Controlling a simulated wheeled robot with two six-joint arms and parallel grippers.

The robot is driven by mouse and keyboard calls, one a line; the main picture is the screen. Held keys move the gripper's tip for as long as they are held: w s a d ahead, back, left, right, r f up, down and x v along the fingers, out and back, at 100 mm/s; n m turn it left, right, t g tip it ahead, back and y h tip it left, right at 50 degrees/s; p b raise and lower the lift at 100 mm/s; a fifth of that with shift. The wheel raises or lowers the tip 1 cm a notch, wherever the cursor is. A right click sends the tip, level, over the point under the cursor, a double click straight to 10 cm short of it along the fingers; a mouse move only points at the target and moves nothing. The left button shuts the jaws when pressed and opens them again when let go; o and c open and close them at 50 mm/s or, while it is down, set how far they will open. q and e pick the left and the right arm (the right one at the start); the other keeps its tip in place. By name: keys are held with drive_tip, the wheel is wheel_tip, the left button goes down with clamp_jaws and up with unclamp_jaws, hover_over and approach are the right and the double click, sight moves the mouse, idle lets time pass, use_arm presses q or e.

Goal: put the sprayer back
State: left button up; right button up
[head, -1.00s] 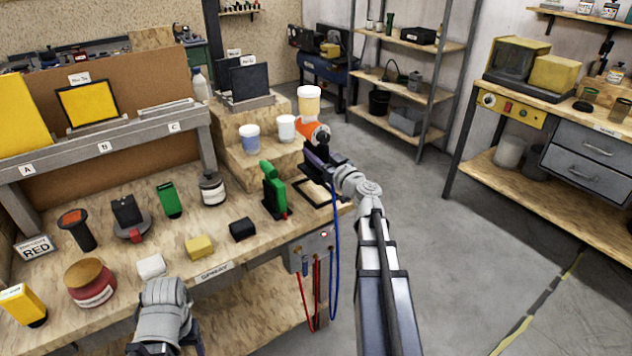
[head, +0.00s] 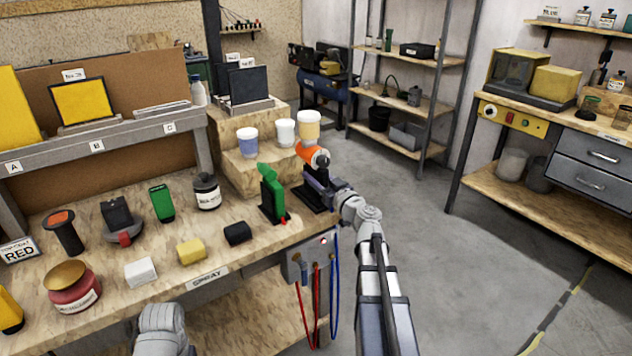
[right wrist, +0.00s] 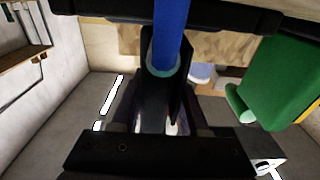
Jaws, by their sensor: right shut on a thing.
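The sprayer has an orange body (head: 310,154) and a see-through cup of tan liquid on top. It is upright at the right end of the bench in the head view. My right gripper (head: 322,182) is shut on it below the orange body. The sprayer is just above or at a black stand (head: 308,200); I cannot tell whether they touch. In the right wrist view a blue hose (right wrist: 169,35) runs up from between the dark jaws. My left arm shows at the bottom left of the head view; its gripper (head: 162,332) does not show its fingertips clearly.
A green sprayer-shaped tool (head: 270,192) stands just left of the stand, close to my right gripper. White and blue cups (head: 248,141) stand on a wooden step behind. Blue and red hoses (head: 334,275) hang below the bench edge. The floor to the right is clear.

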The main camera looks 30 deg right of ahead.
drive_tip(key=shift+r, duration=0.1)
drive_tip(key=o, duration=0.8)
drive_tip(key=shift+s+r, duration=0.1)
drive_tip(key=shift+s, duration=0.05)
drive_tip(key=s+f, duration=0.1)
drive_tip(key=s, duration=1)
drive_tip(key=shift+s+d+b, duration=0.4)
drive_tip(key=shift+d+b, duration=0.05)
